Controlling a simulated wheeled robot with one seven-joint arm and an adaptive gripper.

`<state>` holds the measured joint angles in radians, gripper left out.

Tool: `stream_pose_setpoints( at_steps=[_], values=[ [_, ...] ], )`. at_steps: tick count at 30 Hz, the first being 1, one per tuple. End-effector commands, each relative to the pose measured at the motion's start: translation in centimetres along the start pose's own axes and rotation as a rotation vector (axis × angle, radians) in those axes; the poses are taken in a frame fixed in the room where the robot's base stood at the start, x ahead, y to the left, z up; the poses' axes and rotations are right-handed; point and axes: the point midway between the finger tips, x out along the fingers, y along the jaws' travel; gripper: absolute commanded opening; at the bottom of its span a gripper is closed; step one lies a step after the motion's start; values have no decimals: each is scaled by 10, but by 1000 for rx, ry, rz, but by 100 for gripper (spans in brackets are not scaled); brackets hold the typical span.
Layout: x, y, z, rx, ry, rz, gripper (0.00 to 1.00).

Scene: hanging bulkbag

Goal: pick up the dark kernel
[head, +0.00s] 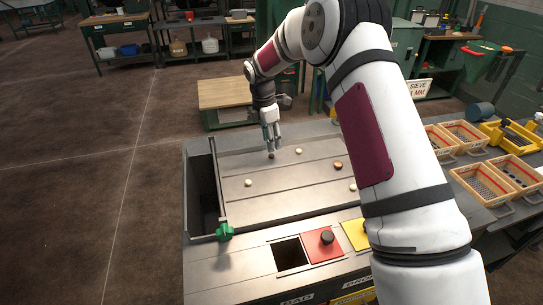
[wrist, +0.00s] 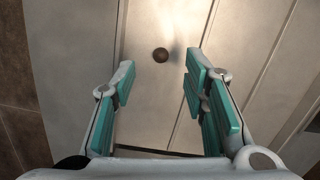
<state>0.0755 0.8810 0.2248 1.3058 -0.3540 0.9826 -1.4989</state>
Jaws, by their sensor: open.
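The dark kernel (wrist: 160,55) is a small round dark brown piece lying on the pale slatted tray surface, ahead of my fingers in the wrist view. In the head view the dark kernel (head: 271,156) shows just below my fingertips. My gripper (head: 271,142) is above the tray near its far left part. In the wrist view my gripper (wrist: 158,75) is open and empty, with teal-padded fingers apart on either side of the kernel's line. The kernel is not between the pads.
Pale kernels (head: 299,150) and a brown-orange one (head: 338,165) lie apart on the tray (head: 285,190). A dark open slot (head: 203,195) runs along the left, with a green knob (head: 224,232). A red panel (head: 322,246) and square hole (head: 289,255) are in front. Sieve boxes (head: 490,180) stand right.

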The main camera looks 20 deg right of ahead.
Motion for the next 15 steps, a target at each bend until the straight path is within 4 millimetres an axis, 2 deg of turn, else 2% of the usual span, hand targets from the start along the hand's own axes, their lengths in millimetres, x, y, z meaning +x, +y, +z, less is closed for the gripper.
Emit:
stream_pose_setpoints(
  at_steps=[4, 12, 15],
  values=[
    [9, -1, -1, -1, 0, 0, 40],
    [45, -2, -4, 0, 0, 0, 40],
    [52, -1, -4, 0, 0, 1, 40]
  ],
)
